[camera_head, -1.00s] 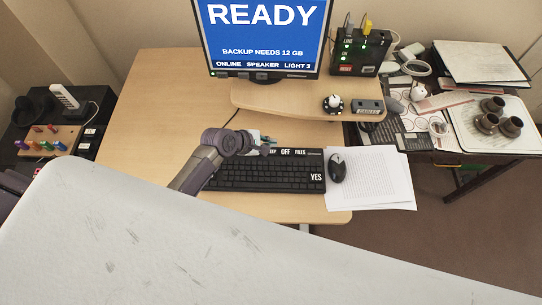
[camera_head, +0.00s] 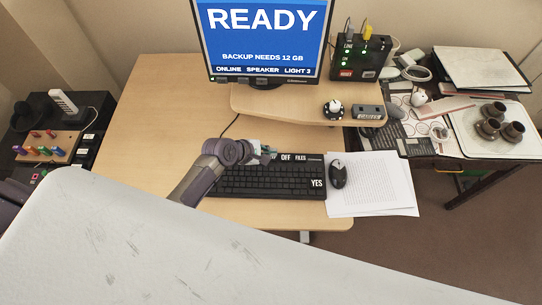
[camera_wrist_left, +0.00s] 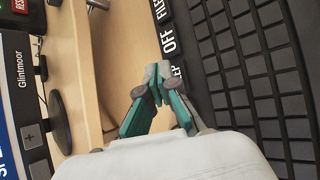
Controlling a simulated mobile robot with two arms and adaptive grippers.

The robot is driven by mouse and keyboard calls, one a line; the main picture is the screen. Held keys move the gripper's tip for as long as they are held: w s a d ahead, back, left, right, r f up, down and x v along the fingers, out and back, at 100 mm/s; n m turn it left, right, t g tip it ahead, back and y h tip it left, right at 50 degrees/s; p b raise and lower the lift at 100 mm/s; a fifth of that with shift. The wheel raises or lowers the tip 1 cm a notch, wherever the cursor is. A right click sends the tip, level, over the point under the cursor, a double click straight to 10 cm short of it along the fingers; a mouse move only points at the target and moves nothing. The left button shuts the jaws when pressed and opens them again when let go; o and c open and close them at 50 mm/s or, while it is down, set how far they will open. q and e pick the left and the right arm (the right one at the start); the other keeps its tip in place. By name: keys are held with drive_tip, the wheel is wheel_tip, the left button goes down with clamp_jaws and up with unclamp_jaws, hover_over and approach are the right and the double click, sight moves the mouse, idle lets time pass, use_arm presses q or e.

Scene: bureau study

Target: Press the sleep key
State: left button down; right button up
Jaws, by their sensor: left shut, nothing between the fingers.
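The black keyboard (camera_head: 255,182) lies on the wooden desk, with white-labelled keys OFF (camera_head: 286,157), FILES and YES. In the left wrist view, a key whose label ends in "EP" (camera_wrist_left: 178,73) sits beside the OFF key (camera_wrist_left: 168,42); the rest of its label is hidden by my fingers. My left gripper (camera_head: 268,151) is at the keyboard's back edge. Its green-sided fingers (camera_wrist_left: 156,76) are shut and empty, with the tips right beside or over the "EP" key. I cannot tell whether they touch it. My right gripper is not in view.
A mouse (camera_head: 337,174) and papers (camera_head: 375,185) lie right of the keyboard. A black box (camera_head: 360,58) with lights stands at the back right. The desk's left side is clear.

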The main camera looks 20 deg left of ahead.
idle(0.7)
use_arm(q)
drive_tip(key=shift+f, duration=0.4)
drive_tip(key=shift+f, duration=0.45)
idle(0.5)
drive_tip(key=shift+r, duration=0.1)
drive_tip(key=shift+r+p, duration=0.85)
drive_tip(key=shift+p, duration=0.05)
